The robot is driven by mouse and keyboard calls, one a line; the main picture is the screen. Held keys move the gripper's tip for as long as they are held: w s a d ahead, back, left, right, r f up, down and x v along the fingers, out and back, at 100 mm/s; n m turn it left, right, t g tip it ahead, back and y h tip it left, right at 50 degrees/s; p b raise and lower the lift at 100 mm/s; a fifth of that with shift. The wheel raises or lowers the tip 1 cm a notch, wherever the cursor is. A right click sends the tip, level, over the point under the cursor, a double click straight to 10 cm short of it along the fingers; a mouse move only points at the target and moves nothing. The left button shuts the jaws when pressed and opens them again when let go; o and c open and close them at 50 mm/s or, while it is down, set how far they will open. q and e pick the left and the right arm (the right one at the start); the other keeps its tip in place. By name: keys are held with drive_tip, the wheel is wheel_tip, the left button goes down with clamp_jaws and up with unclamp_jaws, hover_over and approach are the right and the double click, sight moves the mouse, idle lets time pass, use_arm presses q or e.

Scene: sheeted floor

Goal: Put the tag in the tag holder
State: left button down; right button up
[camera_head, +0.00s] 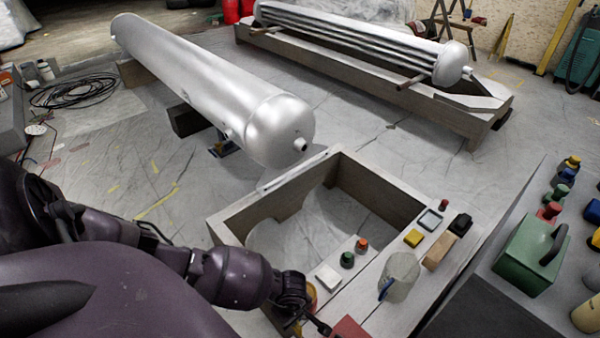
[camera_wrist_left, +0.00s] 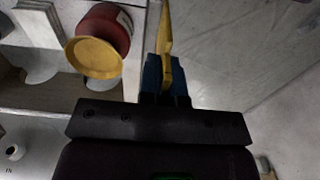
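My left gripper (camera_head: 303,318) is low at the near edge of the wooden frame, partly hidden by its own wrist. In the left wrist view its blue fingers (camera_wrist_left: 165,78) are closed around a thin yellow piece (camera_wrist_left: 165,35), which looks like the tag and points away from the gripper. A red jar with a yellow lid (camera_wrist_left: 95,57) is just left of the fingers, apart from them. A small grey square with a raised rim (camera_head: 430,220) lies on the frame's right-hand board; I cannot tell whether it is the tag holder. My right gripper is not in view.
A green case (camera_head: 525,250) stands right.

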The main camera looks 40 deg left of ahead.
use_arm(q)
drive_tip(key=f+b, duration=0.2)
drive_tip(key=f, duration=0.4)
drive_tip(key=f+b, duration=0.3)
drive_tip(key=f, duration=0.4)
drive_tip(key=f+b, duration=0.3)
drive_tip(key=f, duration=0.3)
drive_tip(key=shift+s+f, duration=0.35)
drive_tip(key=shift+w+f, duration=0.1)
drive_tip(key=shift+f, duration=0.2)
drive_tip(key=shift+w+r, duration=0.2)
drive_tip(key=shift+w, duration=0.05)
drive_tip(key=shift+f+b, duration=0.25)
drive_tip(key=shift+b, duration=0.05)
drive_tip(key=c, duration=1.6)
unclamp_jaws()
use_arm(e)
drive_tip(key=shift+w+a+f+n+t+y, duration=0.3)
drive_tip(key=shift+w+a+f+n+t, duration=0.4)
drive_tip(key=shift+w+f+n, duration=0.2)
use_arm(q)
drive_tip(key=shift+r, duration=0.2)
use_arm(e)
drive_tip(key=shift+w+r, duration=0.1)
